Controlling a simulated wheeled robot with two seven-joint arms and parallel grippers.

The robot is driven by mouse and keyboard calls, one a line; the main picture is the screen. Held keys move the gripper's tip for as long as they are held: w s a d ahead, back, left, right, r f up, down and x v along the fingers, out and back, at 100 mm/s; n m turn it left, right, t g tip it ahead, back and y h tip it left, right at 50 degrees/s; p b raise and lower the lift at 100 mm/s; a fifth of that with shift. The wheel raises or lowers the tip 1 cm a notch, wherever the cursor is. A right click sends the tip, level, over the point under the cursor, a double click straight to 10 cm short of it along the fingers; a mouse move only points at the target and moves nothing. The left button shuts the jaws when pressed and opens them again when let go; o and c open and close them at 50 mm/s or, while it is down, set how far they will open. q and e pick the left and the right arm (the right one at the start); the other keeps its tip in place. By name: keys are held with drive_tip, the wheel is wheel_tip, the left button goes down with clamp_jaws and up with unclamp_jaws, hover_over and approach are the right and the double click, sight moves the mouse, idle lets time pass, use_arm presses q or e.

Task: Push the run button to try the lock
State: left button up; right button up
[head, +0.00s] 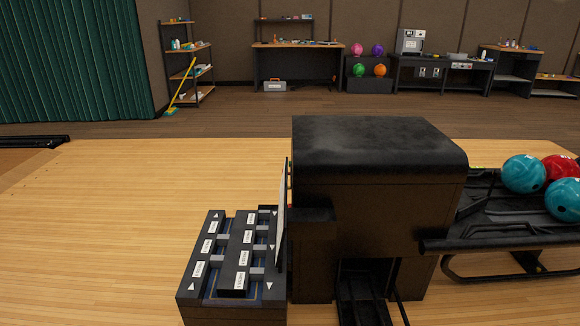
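The ball return (378,205) is a large dark box with a rounded black top, near the middle of the head view. A thin pale panel (283,215) stands on its left side and is seen almost edge-on, so its face is hidden. A low dark unit (210,245) with several white-labelled bars, blue slots and white arrow marks sits left of the panel. No run button can be made out. Whether the unit is the lock cannot be told. Neither of my grippers shows in the view.
A black rack (485,225) on the right holds teal balls (524,174) and a red ball (562,168). Open wooden floor (130,220) lies to the left. Shelves, a workbench (298,46) and a rack of coloured balls (369,72) stand along the back wall.

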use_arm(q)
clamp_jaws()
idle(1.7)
